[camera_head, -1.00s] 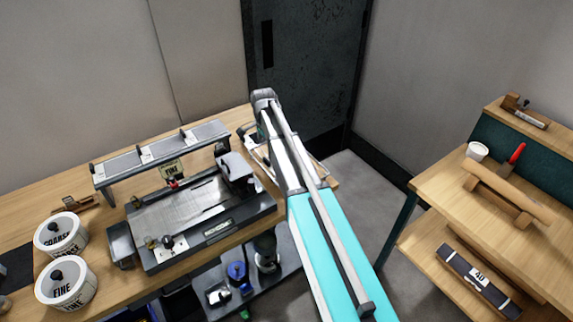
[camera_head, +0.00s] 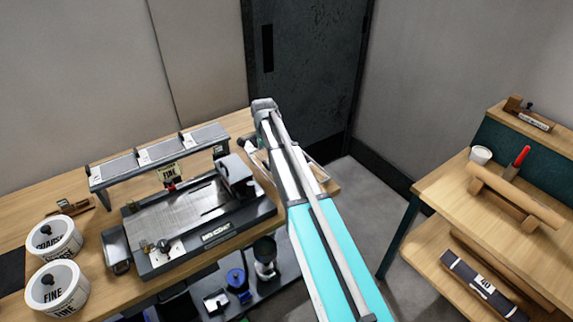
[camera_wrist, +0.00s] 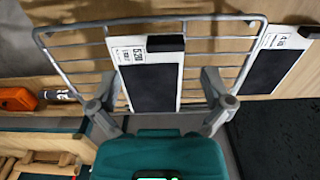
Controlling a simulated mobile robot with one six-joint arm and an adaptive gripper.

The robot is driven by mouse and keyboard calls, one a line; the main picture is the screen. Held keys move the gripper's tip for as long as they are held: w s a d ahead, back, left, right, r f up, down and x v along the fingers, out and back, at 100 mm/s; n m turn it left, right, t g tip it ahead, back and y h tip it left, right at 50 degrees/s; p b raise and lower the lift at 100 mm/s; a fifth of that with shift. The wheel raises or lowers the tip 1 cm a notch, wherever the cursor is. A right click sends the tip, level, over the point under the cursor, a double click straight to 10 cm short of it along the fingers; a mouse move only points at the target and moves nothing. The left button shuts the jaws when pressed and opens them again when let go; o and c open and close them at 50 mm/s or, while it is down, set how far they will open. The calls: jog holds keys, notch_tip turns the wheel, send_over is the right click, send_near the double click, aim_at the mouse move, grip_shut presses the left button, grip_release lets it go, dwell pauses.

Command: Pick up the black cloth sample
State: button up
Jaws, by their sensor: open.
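In the wrist view, a white card with a black cloth panel (camera_wrist: 151,88) lies against a wire rack (camera_wrist: 77,62). The card has a printed label and a black block at its top edge. A second, similar black-panelled card (camera_wrist: 268,72) sits to its right, partly cut by the frame edge. My gripper (camera_wrist: 158,88) is open and empty, its two fingers on either side of the first card, which lies beyond and between them. I cannot tell the remaining distance. In the head view my arm hides most of the rack and my gripper.
An orange tool (camera_wrist: 17,98) lies left of the rack. In the head view, a flat machine (camera_head: 190,220), a raised shelf (camera_head: 160,155) and two white tubs (camera_head: 57,288) stand on the left bench. A second bench (camera_head: 440,190) stands right, with floor between.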

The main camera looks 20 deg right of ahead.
aim_at(266, 163)
jog(key=shift+w+f+b, duration=0.2)
jog(key=shift+f+b, duration=0.7)
jog(key=shift+w+f+b, duration=0.2)
jog(key=shift+f+b, duration=0.65)
jog(key=shift+f, duration=0.05)
jog(key=shift+f+b, duration=0.8)
jog(key=c, duration=1.2)
jog(key=shift+r, duration=0.15)
jog(key=shift+c, duration=0.2)
jog(key=shift+r+p, duration=0.95)
jog(key=shift+p, duration=0.15)
jog(key=s+a+r+p, duration=0.3)
jog(key=s+r+p, duration=0.8)
jog(key=s, duration=0.2)
jog(key=shift+s, duration=0.4)
